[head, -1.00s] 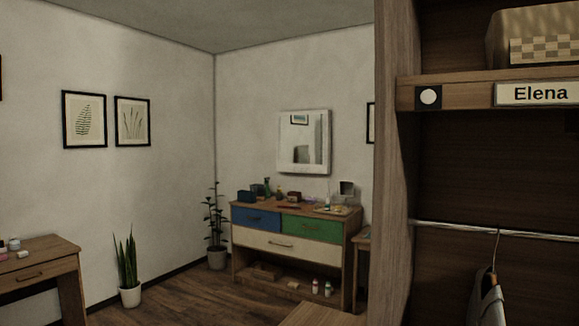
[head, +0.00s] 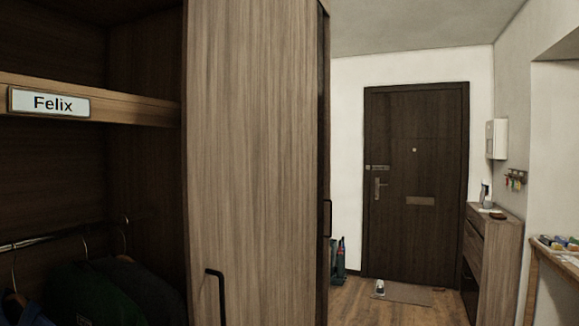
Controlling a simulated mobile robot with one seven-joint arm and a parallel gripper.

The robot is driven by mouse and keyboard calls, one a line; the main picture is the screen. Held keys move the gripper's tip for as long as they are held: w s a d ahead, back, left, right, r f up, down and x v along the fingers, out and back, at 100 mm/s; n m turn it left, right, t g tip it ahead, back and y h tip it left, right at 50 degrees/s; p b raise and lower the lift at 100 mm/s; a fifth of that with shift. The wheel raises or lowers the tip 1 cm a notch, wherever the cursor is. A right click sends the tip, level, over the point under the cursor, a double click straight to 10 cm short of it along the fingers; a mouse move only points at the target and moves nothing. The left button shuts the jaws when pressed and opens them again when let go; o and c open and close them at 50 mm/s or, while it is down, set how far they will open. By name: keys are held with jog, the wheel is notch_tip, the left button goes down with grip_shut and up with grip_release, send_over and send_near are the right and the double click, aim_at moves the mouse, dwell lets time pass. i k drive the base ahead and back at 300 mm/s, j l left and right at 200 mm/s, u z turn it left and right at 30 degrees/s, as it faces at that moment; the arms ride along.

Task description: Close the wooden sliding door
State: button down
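In the head view, a tall wooden sliding door (head: 255,150) stands at the right part of the wardrobe, with a black bar handle (head: 216,292) low near its left edge. The wardrobe to its left is open. It shows a shelf (head: 140,109) with a "Felix" label (head: 49,103) and dark clothes (head: 95,292) on hangers below. A second black handle (head: 327,218) shows on the narrow side at the door's right. My gripper is not in view.
A dark entrance door (head: 415,180) is at the back, with a mat (head: 405,294) and shoe (head: 380,287) before it. A shoe cabinet (head: 490,262) and a table (head: 556,262) line the right side. Wooden floor (head: 350,305) shows between.

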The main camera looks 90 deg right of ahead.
aim_at(252, 107)
jog(key=z, duration=1.35)
